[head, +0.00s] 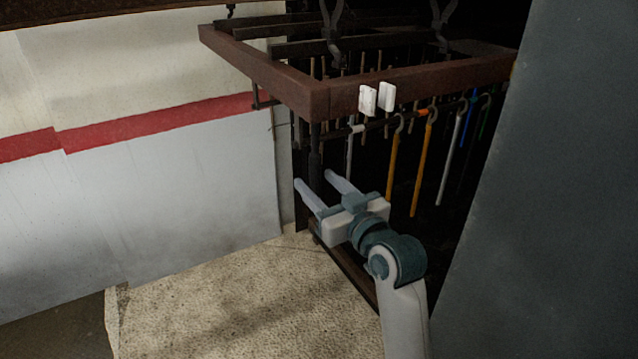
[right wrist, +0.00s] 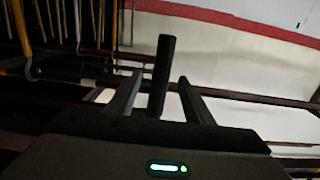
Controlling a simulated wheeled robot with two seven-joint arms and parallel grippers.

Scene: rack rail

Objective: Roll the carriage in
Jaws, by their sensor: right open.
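The carriage appears to be the rusty brown frame (head: 320,97) hung from dark overhead hooks, with several rods hanging below it. A dark upright bar (head: 315,145) hangs under its near corner. My right gripper (head: 313,178) is open, its pale fingers pointing at the bar's lower part. In the right wrist view, a black upright bar (right wrist: 164,62) stands between the two open fingers (right wrist: 160,82), with gaps on both sides. Contact cannot be told. My left gripper is not in view.
Two small white blocks (head: 377,97) show at the frame's front side. Orange rods (head: 423,165) and a grey rod (head: 450,155) hang inside. A large grey panel (head: 560,200) closes off the right. A white wall with a red stripe (head: 150,127) stands left. Speckled floor (head: 230,300) is clear.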

